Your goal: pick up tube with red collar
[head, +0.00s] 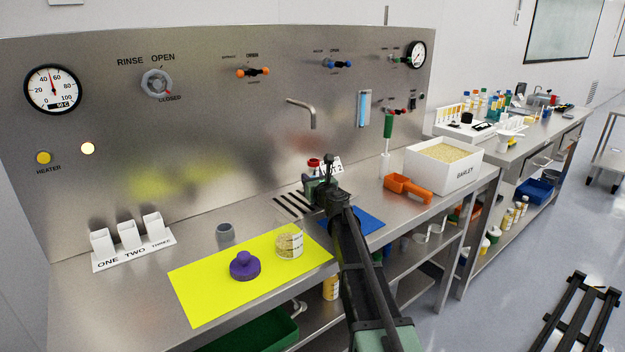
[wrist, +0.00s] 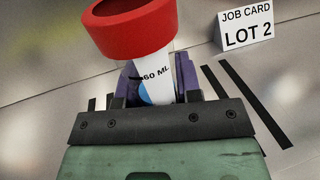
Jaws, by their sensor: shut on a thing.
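The tube with the red collar (wrist: 133,30) fills the top middle of the wrist view. Its white body is marked 60 ML, with a blue patch below the mark. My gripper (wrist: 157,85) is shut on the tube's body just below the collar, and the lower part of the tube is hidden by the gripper. In the head view the red collar (head: 313,162) shows just above my gripper (head: 319,185), over the slotted area of the steel bench near the back panel. I cannot tell whether the tube touches the bench.
A job card reading LOT 2 (wrist: 245,30) stands close by on the right. A yellow mat (head: 205,290) holds a purple knob-topped piece (head: 245,266) and a clear jar of grain (head: 290,243). A bent spout (head: 303,110) juts from the panel above. A barley box (head: 458,179) and orange scoop (head: 407,188) are right.

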